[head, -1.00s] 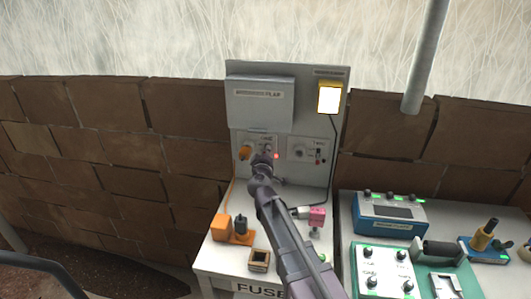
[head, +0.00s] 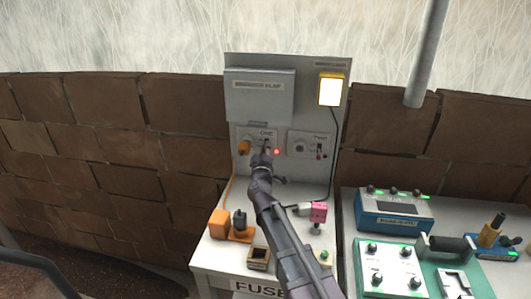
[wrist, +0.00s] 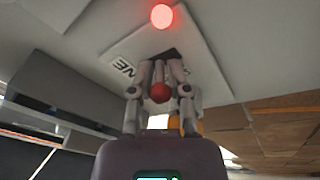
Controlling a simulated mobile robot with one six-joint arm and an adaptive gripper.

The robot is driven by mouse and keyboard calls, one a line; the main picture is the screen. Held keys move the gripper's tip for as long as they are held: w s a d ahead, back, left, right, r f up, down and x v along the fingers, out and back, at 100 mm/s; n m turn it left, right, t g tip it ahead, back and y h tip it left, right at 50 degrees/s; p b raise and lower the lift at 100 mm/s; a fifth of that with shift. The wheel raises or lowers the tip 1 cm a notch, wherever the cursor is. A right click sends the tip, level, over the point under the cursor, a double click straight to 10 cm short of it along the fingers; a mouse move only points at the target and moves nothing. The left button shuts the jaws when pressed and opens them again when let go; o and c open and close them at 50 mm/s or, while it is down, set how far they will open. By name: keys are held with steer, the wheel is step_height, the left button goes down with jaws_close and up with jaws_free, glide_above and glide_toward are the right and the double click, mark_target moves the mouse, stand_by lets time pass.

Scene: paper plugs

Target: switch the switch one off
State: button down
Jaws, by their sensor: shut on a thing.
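Switch one is on the left plate (head: 270,132) of the grey upright panel. Its red ball tip (wrist: 160,92) shows between my fingers in the wrist view, in front of a dark slot. Part of the plate's upside-down label (wrist: 124,66) shows there, reading "NE". My gripper (head: 266,152) is at this plate, shut on the red-tipped lever; in the wrist view (wrist: 158,80) the fingers stand on both sides of it. A round red lamp (head: 277,152) beside the switch is lit; it also glows in the wrist view (wrist: 162,16). My gripper hides most of the lever in the head view.
An orange plug (head: 244,148) sits left of the switch. A second plate (head: 300,137) with a red-tipped lever (head: 319,156) is to the right. A grey flap (head: 260,105) is above. A pink block (head: 318,210) and a blue device (head: 394,212) stand lower right.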

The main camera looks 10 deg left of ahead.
steer(key=shift+d+f+t+b, duration=0.1)
steer(key=shift+f+t+b, duration=0.2)
steer(key=shift+t+b, duration=0.75)
steer(key=shift+r+y+b, duration=0.1)
steer(key=shift+y+b, duration=0.3)
steer(key=shift+b, duration=0.05)
steer(key=c, duration=0.7)
jaws_free()
steer(key=shift+c, duration=0.2)
steer(key=shift+r+g+h+p, duration=0.35)
steer(key=shift+g+p, duration=0.4)
steer(key=shift+p, duration=0.65)
